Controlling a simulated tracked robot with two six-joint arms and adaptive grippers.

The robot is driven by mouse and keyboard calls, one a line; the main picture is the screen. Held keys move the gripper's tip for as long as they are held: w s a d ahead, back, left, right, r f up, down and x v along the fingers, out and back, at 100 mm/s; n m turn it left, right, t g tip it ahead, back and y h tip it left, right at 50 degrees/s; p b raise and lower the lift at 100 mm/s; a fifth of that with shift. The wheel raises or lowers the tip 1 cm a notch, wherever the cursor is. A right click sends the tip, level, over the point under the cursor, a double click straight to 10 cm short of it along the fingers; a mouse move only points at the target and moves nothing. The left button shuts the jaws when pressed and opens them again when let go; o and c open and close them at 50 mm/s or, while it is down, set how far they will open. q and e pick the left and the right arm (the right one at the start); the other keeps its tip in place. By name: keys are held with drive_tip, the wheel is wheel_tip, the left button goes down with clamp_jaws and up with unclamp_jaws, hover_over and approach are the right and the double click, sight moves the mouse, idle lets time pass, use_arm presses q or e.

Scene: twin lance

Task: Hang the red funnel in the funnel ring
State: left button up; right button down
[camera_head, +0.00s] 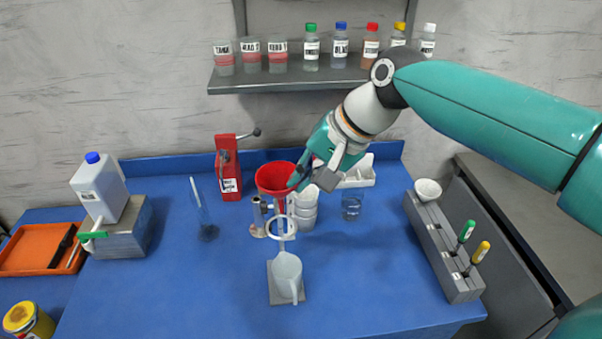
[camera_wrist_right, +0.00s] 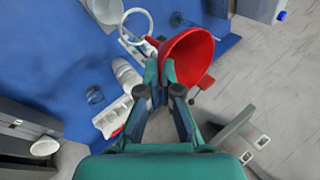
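The red funnel (camera_head: 277,178) is in the air, mouth up, just above and behind the white funnel ring (camera_head: 281,228). My right gripper (camera_head: 299,178) is closed on the right side of the funnel's rim. In the right wrist view the funnel (camera_wrist_right: 190,57) sits at the fingertips (camera_wrist_right: 160,72), and the ring (camera_wrist_right: 137,24) shows apart from its wide cone. The funnel's lower end is hard to make out against the things behind it. My left gripper is not in view.
Stacked white cups (camera_head: 305,208) and a metal cylinder (camera_head: 259,215) stand close behind the ring. A glass beaker (camera_head: 352,206) is to the right. A red press-like device (camera_head: 229,170) is behind left. The blue table's front right is clear.

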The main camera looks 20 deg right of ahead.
wheel_tip(320, 180, down, 8)
drive_tip(key=b, duration=0.6)
drive_tip(key=c, duration=1.2)
unclamp_jaws()
drive_tip(key=shift+c, duration=0.2)
drive_tip(key=shift+r, duration=0.1)
drive_tip(key=v, duration=1.2)
